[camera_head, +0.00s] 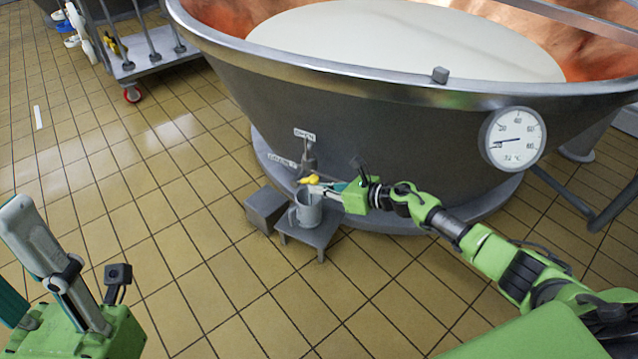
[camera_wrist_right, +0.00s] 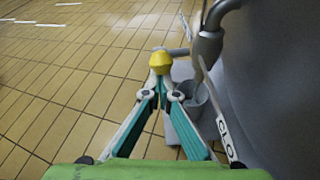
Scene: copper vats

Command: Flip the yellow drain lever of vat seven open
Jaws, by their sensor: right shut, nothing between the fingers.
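The large steel vat (camera_head: 360,115) holds white liquid; no vat number is readable. Its drain pipe (camera_head: 308,158) comes out low at the front and also shows in the right wrist view (camera_wrist_right: 208,45). The drain lever's yellow knob (camera_head: 309,180) is beside the pipe; in the right wrist view the yellow knob (camera_wrist_right: 160,62) sits just beyond my fingertips. My right gripper (camera_head: 316,188) is shut and empty, its tips at or very near the knob; contact is unclear. My left gripper (camera_head: 40,250) is at the lower left, away from the vat, its opening unclear.
A grey bucket (camera_head: 307,211) stands under the drain on a small metal step (camera_head: 318,238). An "OPEN" plate (camera_head: 304,135) and a "CLOSED" plate (camera_head: 281,161) flank the pipe. A dial thermometer (camera_head: 513,139) is on the vat.

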